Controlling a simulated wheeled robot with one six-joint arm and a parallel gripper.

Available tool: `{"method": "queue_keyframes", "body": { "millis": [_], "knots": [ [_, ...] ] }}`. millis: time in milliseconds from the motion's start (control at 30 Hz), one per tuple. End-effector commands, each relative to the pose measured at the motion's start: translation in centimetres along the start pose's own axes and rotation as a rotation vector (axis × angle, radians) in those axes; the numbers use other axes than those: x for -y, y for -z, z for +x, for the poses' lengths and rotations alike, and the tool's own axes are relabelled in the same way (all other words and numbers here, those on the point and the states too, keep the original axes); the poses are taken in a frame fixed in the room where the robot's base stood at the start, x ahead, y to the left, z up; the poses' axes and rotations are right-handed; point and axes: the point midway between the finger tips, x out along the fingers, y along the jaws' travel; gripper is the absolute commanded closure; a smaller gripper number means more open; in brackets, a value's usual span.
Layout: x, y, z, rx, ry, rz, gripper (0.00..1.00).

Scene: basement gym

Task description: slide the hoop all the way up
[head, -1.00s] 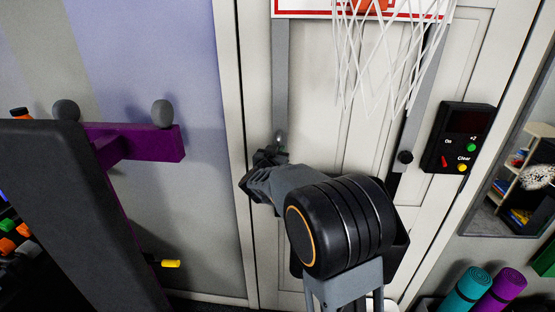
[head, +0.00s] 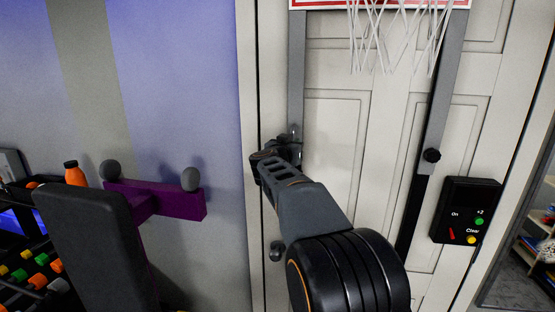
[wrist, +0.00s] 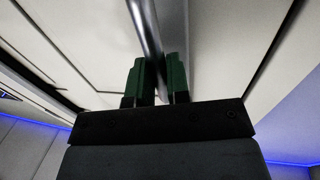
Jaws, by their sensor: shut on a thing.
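The hoop is at the top edge of the head view, mostly cut off. Its white net (head: 405,35) and the red-edged lower strip of its backboard (head: 335,4) show; the rim is out of view. Two grey side bars hang down the door, the left bar (head: 295,70) and the right bar (head: 447,80). My gripper (head: 276,155) is at the lower end of the left bar. In the wrist view my gripper (wrist: 158,78) is shut on a shiny metal bar (wrist: 148,30) between its green fingers.
A black panel with buttons (head: 466,210) is right of the hoop's bars. A door knob (head: 276,250) is below my gripper. A purple-armed bench rack (head: 170,203) and an orange bottle (head: 75,173) stand left.

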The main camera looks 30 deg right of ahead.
Motion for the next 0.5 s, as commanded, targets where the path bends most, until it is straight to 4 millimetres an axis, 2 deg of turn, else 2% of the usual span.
{"method": "queue_keyframes", "body": {
  "millis": [133, 467, 500],
  "knots": [
    [-0.67, 0.73, 0.33, -0.002, -0.013, 0.001, 1.00],
    [-0.69, 1.17, 0.29, -0.008, -0.013, 0.001, 1.00],
    [-0.67, 1.20, 0.27, -0.009, -0.012, 0.001, 0.82]
  ]
}}
